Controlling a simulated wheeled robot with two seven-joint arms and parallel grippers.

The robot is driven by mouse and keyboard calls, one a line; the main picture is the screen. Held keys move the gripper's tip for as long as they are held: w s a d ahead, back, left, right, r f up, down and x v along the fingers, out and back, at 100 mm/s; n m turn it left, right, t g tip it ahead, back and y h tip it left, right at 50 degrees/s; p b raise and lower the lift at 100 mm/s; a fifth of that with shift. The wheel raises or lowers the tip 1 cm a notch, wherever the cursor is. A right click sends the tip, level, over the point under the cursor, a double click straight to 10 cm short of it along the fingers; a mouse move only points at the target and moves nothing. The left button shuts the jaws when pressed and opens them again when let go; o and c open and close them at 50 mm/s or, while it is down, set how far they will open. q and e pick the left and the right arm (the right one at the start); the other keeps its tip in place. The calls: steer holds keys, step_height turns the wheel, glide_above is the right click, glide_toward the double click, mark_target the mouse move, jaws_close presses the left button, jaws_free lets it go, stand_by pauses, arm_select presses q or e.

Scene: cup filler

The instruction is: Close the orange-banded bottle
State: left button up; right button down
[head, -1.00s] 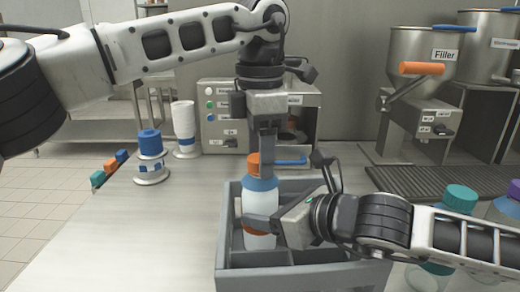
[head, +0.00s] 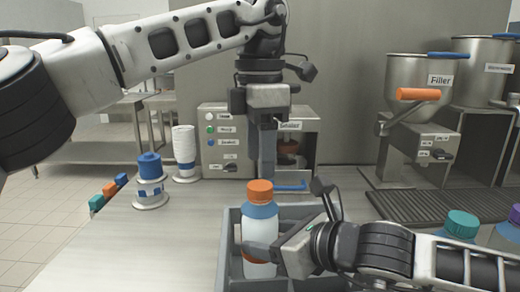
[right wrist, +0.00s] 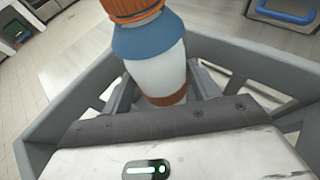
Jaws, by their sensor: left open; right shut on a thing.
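The orange-banded bottle (head: 259,232) stands upright in a compartment of the grey crate (head: 229,245). It has a white body, a blue shoulder, an orange band low down and an orange cap (head: 260,192) seated on its neck. My right gripper (head: 262,252) is shut on the lower body of the bottle. In the right wrist view, the bottle (right wrist: 158,75) stands between the fingers and the cap is cut off by the top edge. My left gripper (head: 264,155) is open and empty, pointing down above and behind the cap, apart from it.
A sealer machine (head: 222,130) stands behind the crate. The filler (head: 420,90) is at the right rear. Teal-capped (head: 462,224) and purple-capped bottles are at the right edge.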

mark_target(260, 185)
arm_select(q)
step_height(260, 185, up, 3)
steer(key=n, duration=0.5)
steer(key=shift+r+n, duration=0.2)
steer(key=shift+n, duration=0.2)
steer(key=shift+f, duration=0.1)
steer(key=shift+f, duration=3.95)
steer(key=c, duration=1)
steer(key=shift+c, duration=0.2)
steer(key=o, duration=1.2)
steer(key=shift+c, duration=0.2)
steer(key=shift+r, duration=0.1)
